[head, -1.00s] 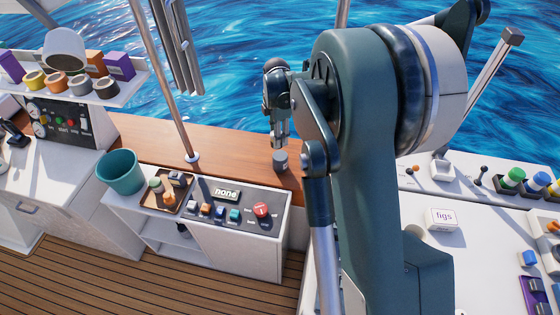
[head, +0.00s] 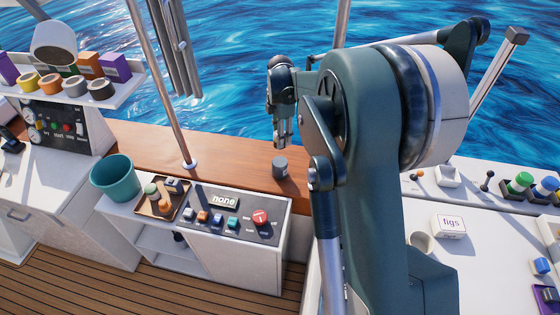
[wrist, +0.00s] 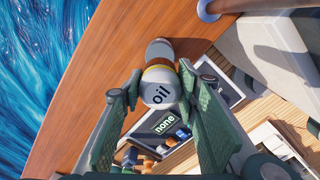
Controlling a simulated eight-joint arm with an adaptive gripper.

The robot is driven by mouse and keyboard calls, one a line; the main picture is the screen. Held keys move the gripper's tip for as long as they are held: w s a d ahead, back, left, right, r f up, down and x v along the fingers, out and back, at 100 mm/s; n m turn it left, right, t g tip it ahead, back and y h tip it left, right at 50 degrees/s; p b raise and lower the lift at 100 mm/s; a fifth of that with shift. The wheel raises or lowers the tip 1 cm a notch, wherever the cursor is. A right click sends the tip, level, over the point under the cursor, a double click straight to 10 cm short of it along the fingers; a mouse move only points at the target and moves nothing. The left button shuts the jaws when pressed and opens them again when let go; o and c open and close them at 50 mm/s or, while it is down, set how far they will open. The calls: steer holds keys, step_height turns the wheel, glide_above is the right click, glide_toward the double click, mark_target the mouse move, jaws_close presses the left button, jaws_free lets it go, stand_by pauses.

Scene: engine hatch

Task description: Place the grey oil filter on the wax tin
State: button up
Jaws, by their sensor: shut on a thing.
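A small dark grey cylinder (head: 280,167) stands upright on the ledge just below the gripper. It looks like the wax tin, but its label is too small to read. In the wrist view a grey-brown cylinder (wrist: 160,48) shows just beyond the filter, partly hidden by it.
A metal pole (head: 165,95) rises from the ledge to the left. A control panel (head: 238,228) reading "none" and a tray (head: 152,209) of small items sit on the cabinet in front. A teal bucket (head: 116,182) stands left of them. Bare wooden ledge surrounds the dark cylinder.

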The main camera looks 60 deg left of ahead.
steer(key=shift+f, duration=3.05)
steer(key=shift+f, duration=1.9)
steer(key=shift+f, duration=0.15)
steer(key=o, duration=1)
step_height(320, 180, up, 12)
steer(key=shift+r, duration=0.15)
